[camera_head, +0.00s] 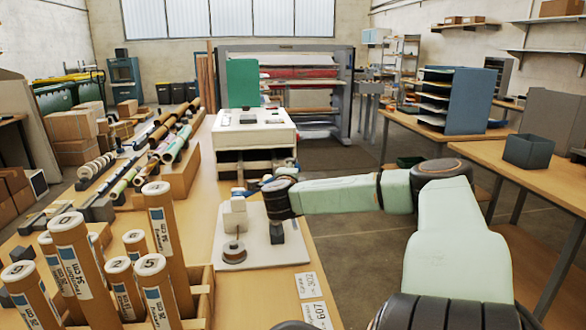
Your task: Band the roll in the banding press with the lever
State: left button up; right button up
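A white base plate (258,262) lies on the wooden table, near its right edge. A white upright block (235,218), which looks like part of the banding press, stands on it. A small brown disc-shaped piece (233,254) with a thin pin sits in front of the block. A dark grey block (277,233) shows below my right wrist; I cannot tell whether it is the lever or another part. My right arm comes in from the right, and its dark wrist is above the plate's right side. The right fingers are hidden or too small to tell. My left gripper is not in view.
Tall labelled cardboard tubes (75,262) stand in a wooden rack at front left. A white box-shaped machine (254,128) stands behind the plate. Several rolls (176,146) lie at back left. Two label cards (311,300) lie at the table's front right edge.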

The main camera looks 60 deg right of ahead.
jog(key=p+v, duration=0.2)
jog(key=shift+s+a+f, duration=0.1)
jog(key=shift+a, duration=0.25)
dwell(0.4)
